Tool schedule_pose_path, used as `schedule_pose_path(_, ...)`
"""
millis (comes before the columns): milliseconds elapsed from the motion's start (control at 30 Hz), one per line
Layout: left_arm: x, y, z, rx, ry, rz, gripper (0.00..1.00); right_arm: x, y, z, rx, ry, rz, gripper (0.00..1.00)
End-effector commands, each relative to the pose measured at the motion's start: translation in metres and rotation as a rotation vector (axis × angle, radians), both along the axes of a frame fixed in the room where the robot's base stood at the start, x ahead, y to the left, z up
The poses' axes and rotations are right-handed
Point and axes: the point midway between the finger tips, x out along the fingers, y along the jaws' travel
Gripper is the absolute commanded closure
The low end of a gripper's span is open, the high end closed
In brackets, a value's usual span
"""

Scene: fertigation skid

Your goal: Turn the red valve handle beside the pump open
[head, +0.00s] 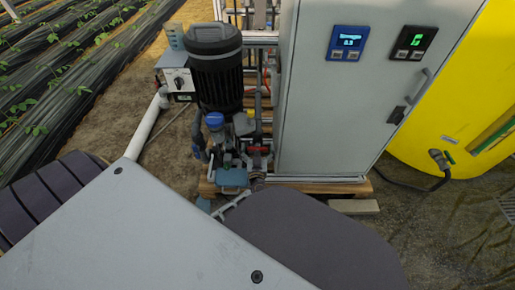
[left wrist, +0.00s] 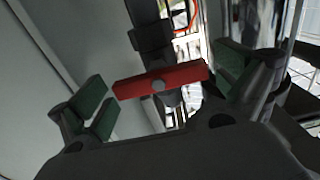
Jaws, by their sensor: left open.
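The red valve handle (left wrist: 180,78) is a flat bar with a grey hub at its middle, on a dark pipe fitting in the left wrist view. My left gripper (left wrist: 163,86) is open, with its green-padded fingers off the two ends of the bar. A gap shows at the left end; the right end is close to the right pad, and I cannot tell whether they touch. In the head view the black pump motor (head: 215,75) stands left of the grey cabinet. I cannot clearly make out the handle there. My right gripper is not in view.
The grey cabinet (head: 325,105) stands close on the right of the pump, with two small displays. A yellow tank (head: 450,100) is behind it. Dark pipes and fittings crowd the narrow gap between pump and cabinet. A white pipe (head: 146,125) runs down left of the pump.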

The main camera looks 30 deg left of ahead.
Motion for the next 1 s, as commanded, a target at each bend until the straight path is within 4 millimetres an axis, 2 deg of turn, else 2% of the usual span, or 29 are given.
schedule_pose_path(67,0.0,0.0,0.0001,0.0,0.0,0.0,0.03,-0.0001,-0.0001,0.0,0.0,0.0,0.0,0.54)
schedule_pose_path(400,0.0,0.0,-0.0001,0.0,0.0,0.0,0.44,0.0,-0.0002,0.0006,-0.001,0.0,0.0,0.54)
schedule_pose_path(1000,-0.0007,-0.0002,0.0,-0.085,-0.049,-0.001,0.44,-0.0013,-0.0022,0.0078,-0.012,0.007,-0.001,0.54)
